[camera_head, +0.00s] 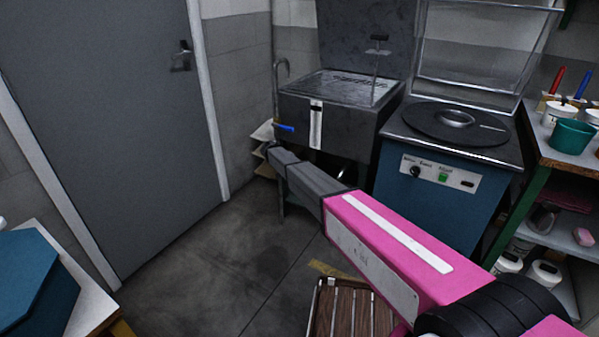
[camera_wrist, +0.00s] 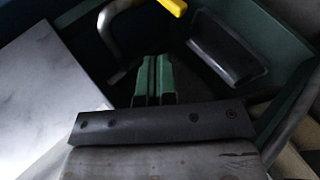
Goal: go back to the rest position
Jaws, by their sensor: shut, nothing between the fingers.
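My gripper (camera_head: 271,148) is at the far end of my pink arm, in the middle of the head view. It is small there, in front of the lower left of the dark sink unit (camera_head: 330,104) and just below a blue handle (camera_head: 285,128). In the wrist view my gripper (camera_wrist: 153,78) shows two green-faced fingers side by side, shut, with nothing seen between them. Whether the fingertips touch anything cannot be told.
The blue press machine (camera_head: 430,205) stands right of the sink unit. A shelf (camera_head: 543,150) with pots is at the right edge, a wooden slatted seat (camera_head: 350,310) below my arm. The grey door (camera_head: 110,130) is left; floor (camera_head: 220,260) is clear before it.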

